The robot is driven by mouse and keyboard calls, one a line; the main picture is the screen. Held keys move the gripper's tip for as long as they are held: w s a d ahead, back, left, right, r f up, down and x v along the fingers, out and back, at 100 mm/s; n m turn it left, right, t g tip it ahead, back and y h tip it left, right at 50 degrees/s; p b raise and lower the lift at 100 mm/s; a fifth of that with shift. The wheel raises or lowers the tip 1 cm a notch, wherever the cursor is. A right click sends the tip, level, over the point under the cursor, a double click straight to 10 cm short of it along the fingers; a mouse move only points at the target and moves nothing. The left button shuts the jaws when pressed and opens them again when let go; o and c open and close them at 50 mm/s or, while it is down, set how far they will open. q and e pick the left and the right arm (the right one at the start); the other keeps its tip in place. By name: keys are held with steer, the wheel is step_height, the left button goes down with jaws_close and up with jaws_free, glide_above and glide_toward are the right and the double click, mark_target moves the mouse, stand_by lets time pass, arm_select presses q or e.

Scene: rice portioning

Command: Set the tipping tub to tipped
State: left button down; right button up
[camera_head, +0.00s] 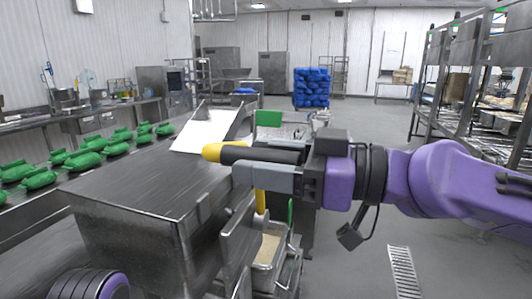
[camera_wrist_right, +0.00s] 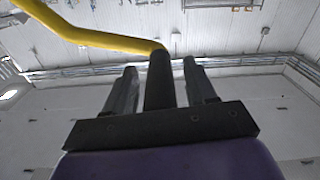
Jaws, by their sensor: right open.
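A yellow bar with a black grip (camera_head: 240,156) runs beside a large steel box-shaped body (camera_head: 140,205). A lower stretch of yellow (camera_head: 260,201) shows below my right gripper. My right gripper (camera_head: 242,165) is open, its fingers pointing left along the grip. In the right wrist view the black grip (camera_wrist_right: 159,82) lies between the two spread fingers (camera_wrist_right: 160,85), and the yellow bar (camera_wrist_right: 95,36) bends off to the left. I cannot tell for certain which steel part is the tipping tub, or its tilt. My left gripper is not in view.
A steel bin with pale contents (camera_head: 268,250) stands low behind the box's right side. A sloping white surface (camera_head: 203,131) is behind the box. Several green bags (camera_head: 85,160) lie on the left. Open floor (camera_head: 360,250) is at right; shelving (camera_head: 470,90) stands beyond.

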jaws_close()
